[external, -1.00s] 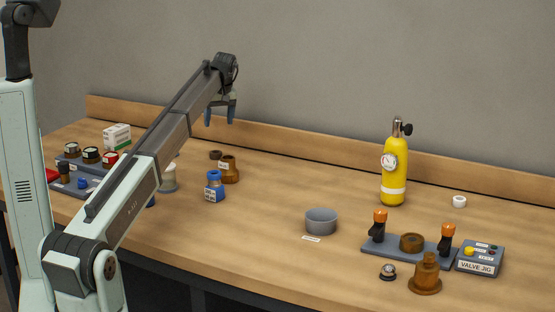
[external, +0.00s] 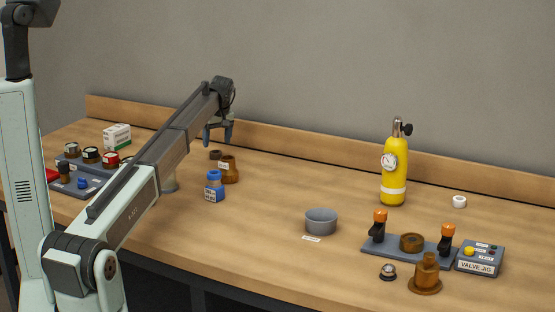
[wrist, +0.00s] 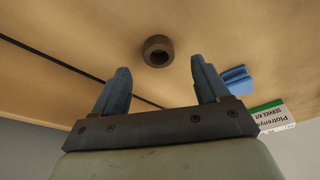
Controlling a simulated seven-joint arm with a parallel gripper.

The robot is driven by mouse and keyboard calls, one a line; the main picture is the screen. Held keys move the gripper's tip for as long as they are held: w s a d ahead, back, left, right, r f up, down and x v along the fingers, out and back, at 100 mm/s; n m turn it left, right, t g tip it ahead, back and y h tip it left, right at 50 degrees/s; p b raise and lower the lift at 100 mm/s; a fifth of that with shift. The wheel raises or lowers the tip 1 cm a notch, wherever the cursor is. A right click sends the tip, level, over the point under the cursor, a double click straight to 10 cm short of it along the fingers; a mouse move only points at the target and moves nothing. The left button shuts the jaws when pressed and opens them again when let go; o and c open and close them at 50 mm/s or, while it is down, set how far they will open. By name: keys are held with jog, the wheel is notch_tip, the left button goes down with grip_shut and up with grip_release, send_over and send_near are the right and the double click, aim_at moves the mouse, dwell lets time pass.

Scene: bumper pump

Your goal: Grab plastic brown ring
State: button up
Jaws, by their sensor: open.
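My gripper (external: 218,135) hangs above the ring in the external view. In the wrist view my gripper (wrist: 160,68) has its two blue-grey fingers spread apart with nothing between them.
A white-green box (wrist: 271,118) and a blue item (wrist: 237,79) show right of the fingers. The back ledge (external: 300,150) runs behind. A grey bowl (external: 321,220) stands to the right.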

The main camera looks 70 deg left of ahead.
aim_at(216, 155)
jog(key=shift+x, duration=2.5)
jog(key=shift+a, duration=0.1)
jog(key=c, duration=1.1)
jog(key=shift+w, duration=0.1)
